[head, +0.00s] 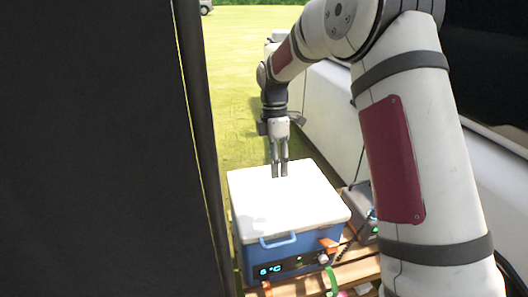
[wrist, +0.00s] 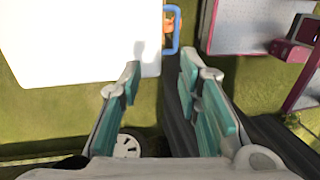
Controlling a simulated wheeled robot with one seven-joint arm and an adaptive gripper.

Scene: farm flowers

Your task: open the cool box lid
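The cool box (head: 250,262) is blue with a flat white lid (head: 255,205), which lies shut on top. A pale blue loop handle (head: 278,241) is on its front, above a lit display reading 6 °C. An orange piece (head: 328,245) sits at the front right corner. In the wrist view the white lid (wrist: 75,35) fills the upper left, with the blue handle (wrist: 176,32) at its right edge. My gripper (head: 280,176) points down over the far part of the lid. Its fingers (wrist: 160,68) are apart with nothing between them. Contact with the lid cannot be told.
The box stands on a wooden slatted surface (head: 362,272). A grey device (head: 362,205) with a cable is close on its right. A white vehicle (head: 325,110) lies behind and to the right. A dark panel (head: 90,150) blocks the left. Grass (head: 230,85) is open beyond.

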